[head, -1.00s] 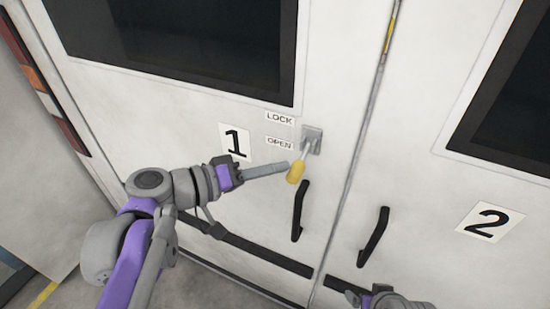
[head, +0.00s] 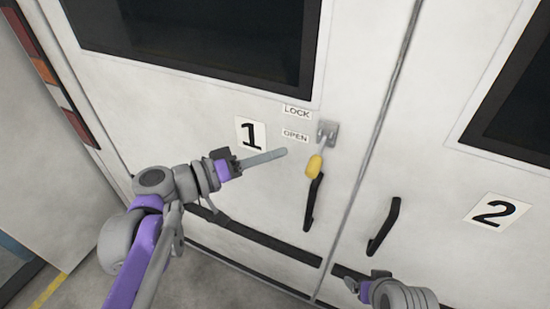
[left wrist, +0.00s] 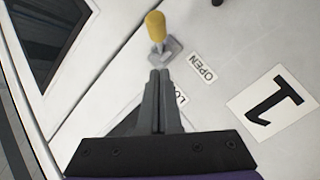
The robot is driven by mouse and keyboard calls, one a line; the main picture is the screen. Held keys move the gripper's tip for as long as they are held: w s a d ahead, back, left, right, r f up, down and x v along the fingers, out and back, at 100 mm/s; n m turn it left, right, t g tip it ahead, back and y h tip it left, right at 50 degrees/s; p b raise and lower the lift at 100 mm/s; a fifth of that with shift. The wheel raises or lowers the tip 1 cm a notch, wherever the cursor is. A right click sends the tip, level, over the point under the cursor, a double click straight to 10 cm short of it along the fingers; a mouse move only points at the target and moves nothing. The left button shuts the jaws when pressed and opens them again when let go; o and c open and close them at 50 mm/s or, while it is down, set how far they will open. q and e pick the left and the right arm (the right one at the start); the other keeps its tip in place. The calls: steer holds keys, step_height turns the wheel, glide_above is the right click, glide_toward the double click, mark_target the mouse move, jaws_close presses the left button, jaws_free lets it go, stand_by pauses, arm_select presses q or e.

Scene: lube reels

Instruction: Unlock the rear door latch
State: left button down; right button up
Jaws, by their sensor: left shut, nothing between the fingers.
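The rear door latch is a grey bracket (head: 327,132) on door 1 with a yellow-gripped handle (head: 314,166). The handle hangs down and slightly left, below the OPEN label (head: 295,136); the LOCK label (head: 297,112) is above. My left gripper (head: 286,152) is shut and empty, its fingertips left of the yellow grip with a small gap. In the left wrist view, the shut fingers (left wrist: 159,73) point toward the bracket (left wrist: 167,50), with the yellow grip (left wrist: 155,25) beyond them. My right gripper (head: 366,282) is low at the right; its finger opening is unclear.
A black door handle (head: 313,202) sits just below the latch, and another (head: 383,226) is on door 2. The seam between the doors runs right of the latch. Door 1 around its number sign (head: 251,134) is otherwise flat and clear.

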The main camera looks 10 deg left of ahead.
arm_select(q)
steer(key=v, duration=0.9)
steer(key=shift+b, duration=0.3)
steer(key=shift+s+d, duration=0.1)
steer(key=shift+s, duration=0.05)
